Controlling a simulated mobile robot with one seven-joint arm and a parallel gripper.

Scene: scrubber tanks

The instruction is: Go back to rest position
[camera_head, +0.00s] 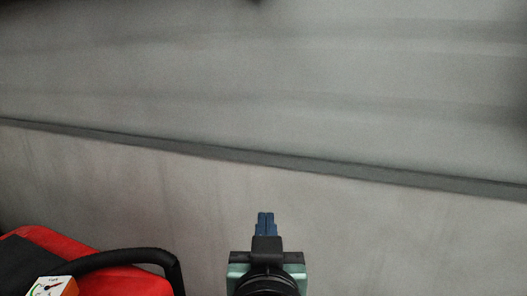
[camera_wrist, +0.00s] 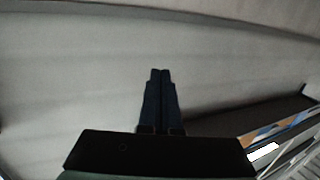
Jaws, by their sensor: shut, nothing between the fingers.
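My gripper (camera_head: 265,217) shows at the bottom middle of the head view, with its blue fingers side by side and pointing up the picture. In the wrist view my gripper (camera_wrist: 160,75) has its two dark blue fingers together, with nothing between them. No object touches the fingers in either view.
A red and black machine (camera_head: 100,284) with a curved black handle (camera_head: 130,254) and a dial gauge (camera_head: 50,287) stands at lower left. A grey wall (camera_head: 250,90) with a dark strip (camera_head: 270,157) fills the background. A blue and white panelled thing (camera_wrist: 280,130) lies at right in the wrist view.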

